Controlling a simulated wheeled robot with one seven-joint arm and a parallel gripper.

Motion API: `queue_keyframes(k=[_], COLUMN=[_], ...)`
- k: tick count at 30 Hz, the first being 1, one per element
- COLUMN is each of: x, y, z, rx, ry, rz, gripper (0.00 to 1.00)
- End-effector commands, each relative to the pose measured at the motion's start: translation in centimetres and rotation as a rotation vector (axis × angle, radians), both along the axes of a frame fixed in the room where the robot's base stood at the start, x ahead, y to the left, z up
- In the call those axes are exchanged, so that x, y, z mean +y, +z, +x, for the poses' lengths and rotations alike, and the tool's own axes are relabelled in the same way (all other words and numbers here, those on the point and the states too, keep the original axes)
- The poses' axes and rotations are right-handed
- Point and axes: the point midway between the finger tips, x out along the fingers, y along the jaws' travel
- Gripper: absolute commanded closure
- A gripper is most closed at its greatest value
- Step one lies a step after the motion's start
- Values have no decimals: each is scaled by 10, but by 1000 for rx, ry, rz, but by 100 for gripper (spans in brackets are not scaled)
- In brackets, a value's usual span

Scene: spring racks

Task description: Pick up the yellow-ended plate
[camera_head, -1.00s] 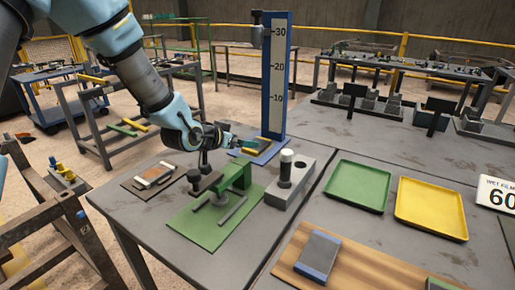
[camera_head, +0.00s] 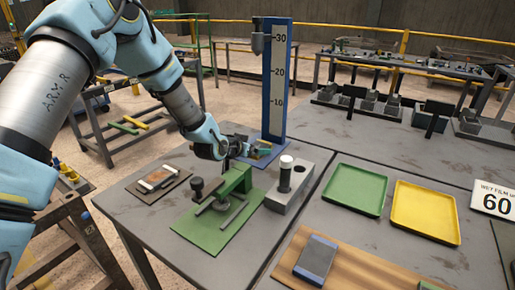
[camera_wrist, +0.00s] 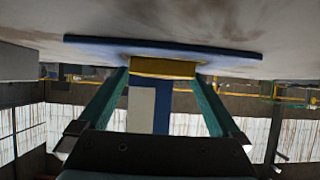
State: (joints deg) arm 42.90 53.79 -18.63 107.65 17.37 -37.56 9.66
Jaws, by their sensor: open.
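The plate's yellow end (camera_wrist: 163,68) shows in the wrist view between the tips of my gripper's two teal fingers (camera_wrist: 163,78). It lies close to the blue base plate (camera_wrist: 163,45) of the height gauge. In the head view, my gripper (camera_head: 258,151) is low over that base, at the foot of the blue scale column (camera_head: 276,85). It is open, with a finger on either side of the yellow end. Whether the fingers touch it I cannot tell. The rest of the plate is mostly hidden by my gripper.
A green fixture (camera_head: 235,180) and a grey block with a white-topped post (camera_head: 286,178) stand near my gripper. Green (camera_head: 355,208) and yellow (camera_head: 420,231) trays lie to the right. A blue-ended plate (camera_head: 317,256) lies on a wooden board (camera_head: 350,268).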

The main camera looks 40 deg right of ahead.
Motion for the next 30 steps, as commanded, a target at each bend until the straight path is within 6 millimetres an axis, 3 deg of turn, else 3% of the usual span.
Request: queue_keyframes(k=[3,30], x=[0,0], y=[0,1], z=[0,0], rx=[0,0], ry=[0,0], rz=[0,-1], gripper=[1,100])
